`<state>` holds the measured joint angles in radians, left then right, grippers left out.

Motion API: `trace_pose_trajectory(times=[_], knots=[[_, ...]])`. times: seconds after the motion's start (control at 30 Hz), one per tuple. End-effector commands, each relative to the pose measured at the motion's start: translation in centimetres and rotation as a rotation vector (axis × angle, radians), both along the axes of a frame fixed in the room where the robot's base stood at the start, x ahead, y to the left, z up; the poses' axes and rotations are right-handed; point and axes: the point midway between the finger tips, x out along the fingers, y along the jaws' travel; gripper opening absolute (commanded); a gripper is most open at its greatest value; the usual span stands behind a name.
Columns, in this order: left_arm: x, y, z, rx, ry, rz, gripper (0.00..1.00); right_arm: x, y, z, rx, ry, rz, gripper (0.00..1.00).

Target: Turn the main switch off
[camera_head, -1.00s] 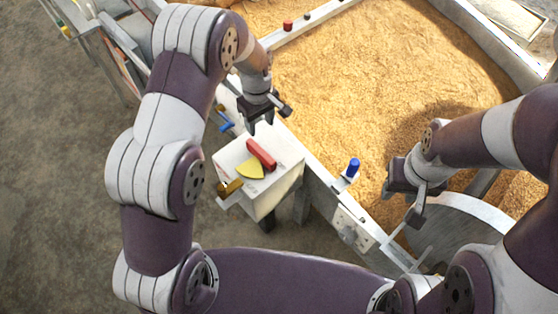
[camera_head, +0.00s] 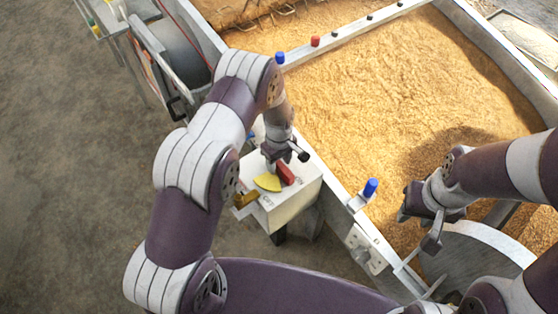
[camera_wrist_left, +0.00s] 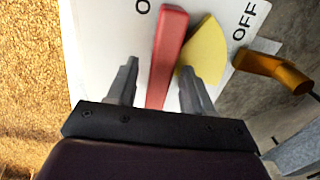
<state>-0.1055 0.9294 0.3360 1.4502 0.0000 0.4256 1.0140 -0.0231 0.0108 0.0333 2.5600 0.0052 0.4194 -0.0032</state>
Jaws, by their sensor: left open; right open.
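The main switch is a red handle (camera_head: 286,172) on top of a white box (camera_head: 290,208), with a yellow sector (camera_head: 267,182) beside it. In the left wrist view the red handle (camera_wrist_left: 167,55) points at the partly hidden "O…" label, and the yellow sector (camera_wrist_left: 206,52) lies between it and the "OFF" label (camera_wrist_left: 243,22). My left gripper (camera_head: 277,167) is over the box at the handle. In the left wrist view its open fingers (camera_wrist_left: 158,85) stand on either side of the red handle, without visible grip. My right gripper (camera_head: 425,220) is open and empty above the grain, right of the box.
A brass-coloured fitting (camera_head: 244,201) sticks out of the box's left side. A blue knob (camera_head: 370,188) stands on the grain bin's rim to the right. Grain (camera_head: 400,80) fills the bin behind. Bare floor (camera_head: 80,180) lies to the left.

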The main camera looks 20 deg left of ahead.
Motion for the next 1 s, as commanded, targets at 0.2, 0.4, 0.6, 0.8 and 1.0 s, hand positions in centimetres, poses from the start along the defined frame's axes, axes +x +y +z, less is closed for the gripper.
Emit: trace_pose_trajectory(times=[0.2,0.4,0.6,0.8,1.0], knots=[[-0.01,0.01,0.02,0.0,0.0,0.0,0.0,0.0,0.0,0.0,0.0,0.0,0.0,0.4],[-0.04,0.0,0.0,0.001,0.001,-0.002,0.0,0.0,0.0,-0.01,0.0,0.0,0.0,0.4],[-0.11,0.04,-0.04,0.0,0.002,-0.039,0.0,0.0,0.0,-0.03,0.0,0.0,0.0,0.4],[-0.23,0.11,-0.07,0.0,0.003,-0.153,0.0,0.0,0.0,-0.05,0.0,0.0,0.0,0.4],[-0.31,0.25,-0.05,0.001,0.002,-0.328,0.0,0.0,0.0,-0.08,0.0,0.0,0.0,0.4]])
